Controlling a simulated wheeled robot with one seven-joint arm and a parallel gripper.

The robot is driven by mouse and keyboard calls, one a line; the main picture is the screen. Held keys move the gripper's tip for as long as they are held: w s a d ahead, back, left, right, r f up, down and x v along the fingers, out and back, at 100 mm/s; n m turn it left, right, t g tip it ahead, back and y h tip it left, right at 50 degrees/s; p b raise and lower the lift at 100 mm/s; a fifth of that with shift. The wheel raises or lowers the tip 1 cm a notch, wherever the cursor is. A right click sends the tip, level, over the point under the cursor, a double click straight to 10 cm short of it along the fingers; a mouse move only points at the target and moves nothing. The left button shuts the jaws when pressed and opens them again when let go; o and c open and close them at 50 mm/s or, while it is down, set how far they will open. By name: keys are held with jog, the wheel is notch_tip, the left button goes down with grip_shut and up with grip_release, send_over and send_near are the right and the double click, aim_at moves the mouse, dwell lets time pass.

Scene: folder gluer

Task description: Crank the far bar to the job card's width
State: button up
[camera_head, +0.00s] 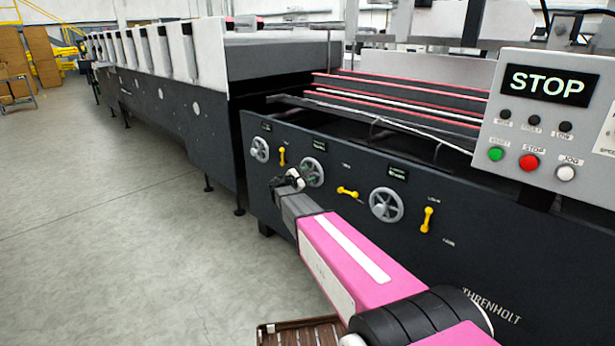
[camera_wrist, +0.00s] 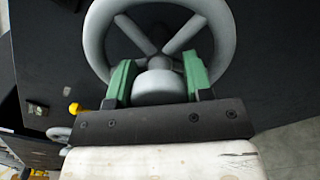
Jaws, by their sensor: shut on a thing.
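Three grey handwheels sit along the machine's dark side panel: a far one (camera_head: 259,149), a middle one (camera_head: 315,172) and a near one (camera_head: 386,205). Each has a small dark display above it; the middle display (camera_head: 319,146) is too small to read. My gripper (camera_head: 291,182) is at the middle wheel and partly covers its left side. In the wrist view, the green fingers of my gripper (camera_wrist: 157,70) are shut on the grey crank knob (camera_wrist: 158,86) at the wheel's rim (camera_wrist: 91,42). I cannot make out a job card.
Yellow levers stand beside the wheels: far (camera_head: 282,156), middle (camera_head: 347,192) and near (camera_head: 428,219). A control box (camera_head: 545,120) reading STOP hangs at the right. Red-edged bars (camera_head: 400,105) run above the panel. Open floor (camera_head: 130,230) lies to the left.

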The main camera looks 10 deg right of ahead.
dwell(0.3)
jog(key=o, duration=1)
jog(key=shift+s+a, duration=0.1)
jog(key=shift+a, duration=0.05)
jog(key=v, duration=1)
jog(key=shift+s+a, duration=0.2)
jog(key=shift+a, duration=0.05)
jog(key=shift+d, duration=0.1)
